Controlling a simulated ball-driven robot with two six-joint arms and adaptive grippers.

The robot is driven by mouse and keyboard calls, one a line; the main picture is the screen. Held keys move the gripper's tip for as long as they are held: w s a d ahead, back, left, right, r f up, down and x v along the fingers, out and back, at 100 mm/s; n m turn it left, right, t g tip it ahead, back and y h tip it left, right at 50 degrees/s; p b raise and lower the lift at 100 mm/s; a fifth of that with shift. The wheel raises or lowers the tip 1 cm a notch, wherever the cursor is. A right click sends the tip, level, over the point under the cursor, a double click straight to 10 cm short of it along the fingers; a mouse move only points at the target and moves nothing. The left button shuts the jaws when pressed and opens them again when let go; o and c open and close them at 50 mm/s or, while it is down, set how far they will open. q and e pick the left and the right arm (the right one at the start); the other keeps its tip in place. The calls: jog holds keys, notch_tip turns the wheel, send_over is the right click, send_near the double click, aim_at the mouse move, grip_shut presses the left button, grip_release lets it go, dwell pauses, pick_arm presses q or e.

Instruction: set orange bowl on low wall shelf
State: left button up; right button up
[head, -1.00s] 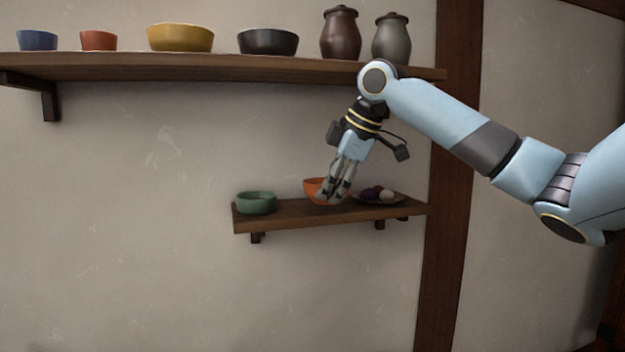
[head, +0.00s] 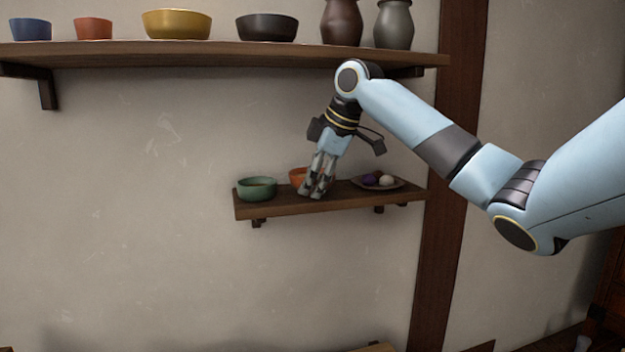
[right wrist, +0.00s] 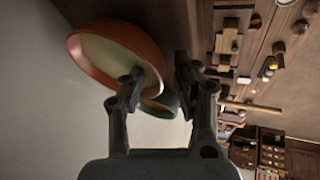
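The orange bowl (head: 297,177) is at the low wall shelf (head: 290,209), between a green bowl and a plate. My right gripper (head: 314,194) is at its right front and hides part of it. In the right wrist view the orange bowl (right wrist: 88,50) is at upper left. My right gripper (right wrist: 160,75) shows its fingers apart on either side of the bowl's near rim, with gaps beside the rim, so it looks open. The bowl's base is hidden, so full contact with the shelf cannot be checked. My left gripper is not in view.
The green bowl (head: 257,190) stands at the shelf's left end, close to the orange bowl. A plate (head: 398,184) with small round items is at the right. A high shelf (head: 200,58) with bowls and jars hangs above. A dark post (head: 441,225) stands at right.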

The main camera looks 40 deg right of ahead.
jog(key=shift+s+d+r+b, duration=0.15)
jog(key=shift+s+r+b, duration=0.15)
jog(key=shift+r, duration=0.2)
jog(key=b+v, duration=0.3)
jog(key=v, duration=0.8)
